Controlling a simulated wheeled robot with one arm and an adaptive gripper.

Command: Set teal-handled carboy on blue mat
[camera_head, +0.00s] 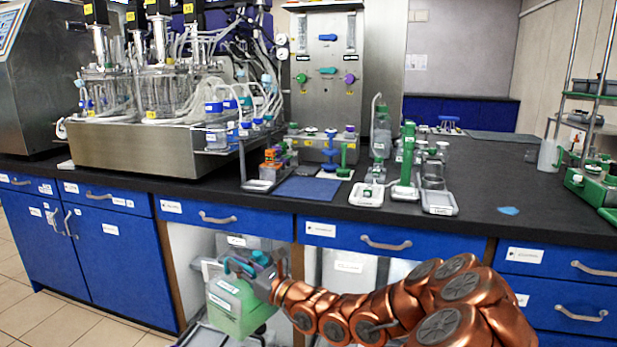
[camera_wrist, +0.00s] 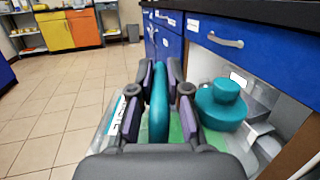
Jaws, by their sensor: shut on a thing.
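The teal-handled carboy (camera_head: 240,308) is a translucent container with green liquid and a white label, low in front of the bench's open bay. My gripper (camera_head: 262,272) is shut on its teal handle (camera_wrist: 158,105), with one finger on each side in the wrist view. The teal cap (camera_wrist: 222,103) shows right of the handle. The carboy looks roughly upright; whether its base touches anything below is unclear. The blue mat (camera_head: 306,189) lies flat on the black bench top, above and right of the carboy, and looks bare.
Small trays with green-topped fittings (camera_head: 366,194) stand right of the mat. A rack with orange and purple parts (camera_head: 270,170) stands left of it. The bench edge and a blue drawer with a handle (camera_head: 218,218) lie above the carboy. Open tiled floor (camera_wrist: 60,110) is at left.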

